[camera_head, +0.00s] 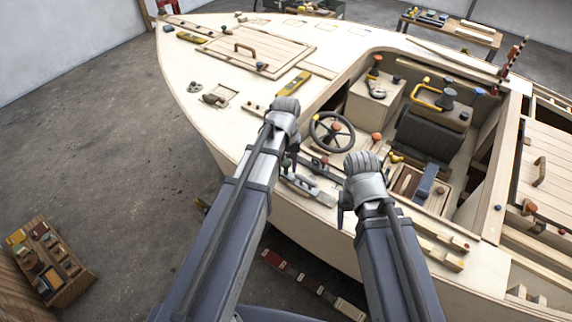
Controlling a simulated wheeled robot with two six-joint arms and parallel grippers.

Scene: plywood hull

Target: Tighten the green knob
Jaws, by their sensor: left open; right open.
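A small dark green knob (287,163) shows on the near side deck of the plywood hull, just right of my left forearm and partly crowded by it. My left gripper (292,143) hangs below the grey wrist, close above the knob; its fingers are small and mostly hidden, and I cannot tell whether they touch the knob. My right gripper (343,208) points down at the left of its wrist, over the hull's near edge, with nothing seen in it. Both grippers are open.
A black steering wheel (332,131) stands just beyond the knob. A grey lever plate (308,189) lies on the near deck. An orange knob (377,138) and a dark seat (430,138) are in the cockpit. A wooden rack (48,262) stands on the floor at left.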

